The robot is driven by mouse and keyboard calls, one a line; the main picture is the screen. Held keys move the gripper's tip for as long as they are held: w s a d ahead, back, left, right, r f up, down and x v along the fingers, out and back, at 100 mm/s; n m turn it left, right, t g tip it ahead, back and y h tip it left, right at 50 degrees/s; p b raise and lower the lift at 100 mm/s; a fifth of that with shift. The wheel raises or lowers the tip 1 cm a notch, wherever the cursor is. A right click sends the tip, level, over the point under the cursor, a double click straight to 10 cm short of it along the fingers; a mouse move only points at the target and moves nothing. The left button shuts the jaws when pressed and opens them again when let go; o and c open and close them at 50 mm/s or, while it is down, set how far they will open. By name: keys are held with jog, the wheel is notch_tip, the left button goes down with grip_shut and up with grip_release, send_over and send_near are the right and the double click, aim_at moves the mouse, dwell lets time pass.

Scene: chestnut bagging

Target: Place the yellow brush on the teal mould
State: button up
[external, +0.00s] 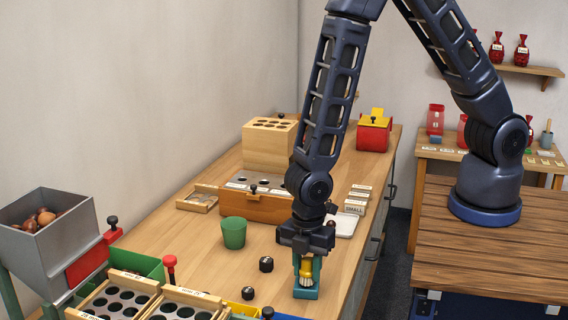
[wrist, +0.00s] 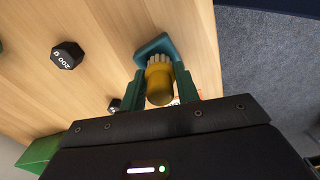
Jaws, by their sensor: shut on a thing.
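My gripper (external: 307,264) points down at the near right part of the bench, its green fingers shut on the yellow brush (external: 306,272). The brush is upright with its pale bristles downward. The teal mould (external: 306,294) lies on the bench directly below it. In the wrist view the brush (wrist: 160,88) sits between the two fingers, its bristles over or against the teal mould (wrist: 152,46). The fingers and brush hide part of the mould, and I cannot tell whether the bristles touch it.
Black weights stand left of the mould, one marked 200 g (wrist: 67,55). A green cup (external: 233,233) stands further back, before a wooden box with a drawer (external: 255,207). Trays with round holes (external: 120,298) fill the near left. The bench's right edge is close to the mould.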

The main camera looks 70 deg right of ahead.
jog(key=shift+f, duration=0.1)
jog(key=o, duration=1)
jog(key=shift+c, duration=0.2)
